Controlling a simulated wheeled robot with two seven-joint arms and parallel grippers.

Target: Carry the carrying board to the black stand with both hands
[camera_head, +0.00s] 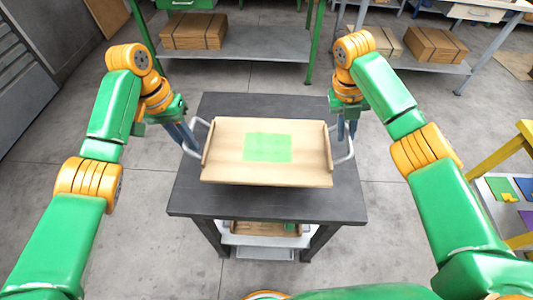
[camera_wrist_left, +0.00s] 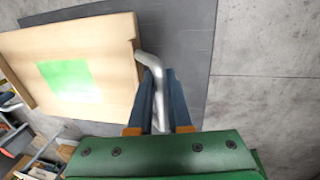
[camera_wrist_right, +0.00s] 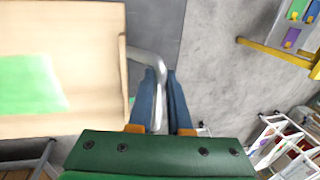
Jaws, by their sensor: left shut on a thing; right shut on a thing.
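The carrying board (camera_head: 225,167) is a light wooden tray with raised sides, a green patch in its middle and a grey metal handle at each side. It is over the black stand (camera_head: 335,200), a dark table; I cannot tell whether it touches the top. My left gripper (camera_head: 188,140) is shut on the left handle, which shows between its fingers in the left wrist view (camera_wrist_left: 155,85). My right gripper (camera_head: 346,132) is shut on the right handle, also seen in the right wrist view (camera_wrist_right: 152,85). The board looks roughly level.
A lower shelf (camera_head: 262,240) under the stand holds a wooden item. Behind are grey shelves with cardboard boxes (camera_head: 194,31) and green posts. A yellow-framed rack (camera_head: 500,155) stands at the right. Grey floor lies clear on both sides of the stand.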

